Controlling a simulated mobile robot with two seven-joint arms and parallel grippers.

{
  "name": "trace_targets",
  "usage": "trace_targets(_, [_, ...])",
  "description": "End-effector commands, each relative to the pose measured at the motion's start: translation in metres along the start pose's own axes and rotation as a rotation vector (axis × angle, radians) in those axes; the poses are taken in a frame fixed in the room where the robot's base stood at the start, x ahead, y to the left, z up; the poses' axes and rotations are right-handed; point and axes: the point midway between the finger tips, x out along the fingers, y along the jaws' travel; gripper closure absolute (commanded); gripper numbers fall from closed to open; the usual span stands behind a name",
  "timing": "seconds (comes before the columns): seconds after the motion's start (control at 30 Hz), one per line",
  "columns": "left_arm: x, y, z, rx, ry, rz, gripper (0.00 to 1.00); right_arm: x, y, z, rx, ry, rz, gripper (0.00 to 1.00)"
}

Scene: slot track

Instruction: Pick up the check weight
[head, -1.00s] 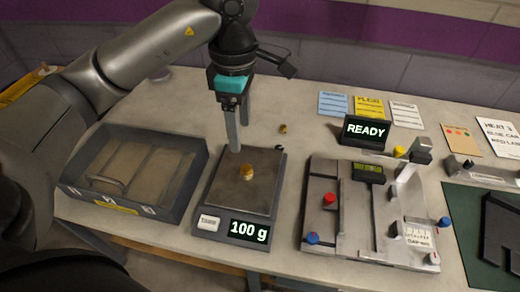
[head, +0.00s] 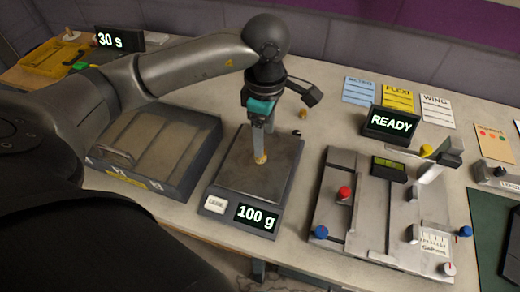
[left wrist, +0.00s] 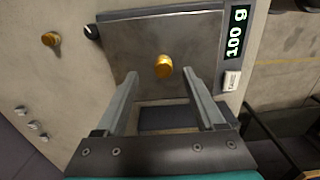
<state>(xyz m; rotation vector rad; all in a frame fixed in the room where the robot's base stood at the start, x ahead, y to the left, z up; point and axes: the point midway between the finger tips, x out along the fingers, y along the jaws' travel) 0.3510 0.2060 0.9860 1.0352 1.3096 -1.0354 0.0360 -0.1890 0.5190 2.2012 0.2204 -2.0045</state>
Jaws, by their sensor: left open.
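The check weight, a small brass knob-like piece (head: 260,160), stands on the square plate of the scale (head: 235,172); the scale's display reads 100 g. It also shows in the left wrist view (left wrist: 163,66), centred between the fingertips. My left gripper (head: 262,148) points down over the plate with its fingers at the weight. In the left wrist view the fingers (left wrist: 160,76) are apart, one on each side of the weight, with gaps to it. My right gripper is not in view.
A second small brass piece (head: 303,113) stands on the table behind the scale. A grey compartmented tray (head: 207,158) lies left of the scale. A metal track fixture (head: 330,205) and a READY display (head: 390,124) are to the right.

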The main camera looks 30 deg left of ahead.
Motion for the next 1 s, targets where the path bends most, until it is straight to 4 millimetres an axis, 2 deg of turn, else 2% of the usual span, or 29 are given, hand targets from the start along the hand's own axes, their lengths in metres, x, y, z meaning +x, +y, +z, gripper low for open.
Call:
trace_targets(0.2, [0.029, -0.006, -0.010, -0.002, 0.003, -0.004, 0.29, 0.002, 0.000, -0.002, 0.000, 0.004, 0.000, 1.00])
trace_targets(0.3, [0.042, -0.005, -0.009, -0.003, 0.002, -0.004, 0.29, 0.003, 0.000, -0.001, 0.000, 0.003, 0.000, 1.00])
trace_targets(0.63, [0.048, -0.005, -0.008, -0.001, 0.001, 0.000, 0.30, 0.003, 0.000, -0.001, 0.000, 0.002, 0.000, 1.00])
trace_targets(1.0, [0.047, -0.005, -0.008, -0.001, 0.001, 0.000, 0.72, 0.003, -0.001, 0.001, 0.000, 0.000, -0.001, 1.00])
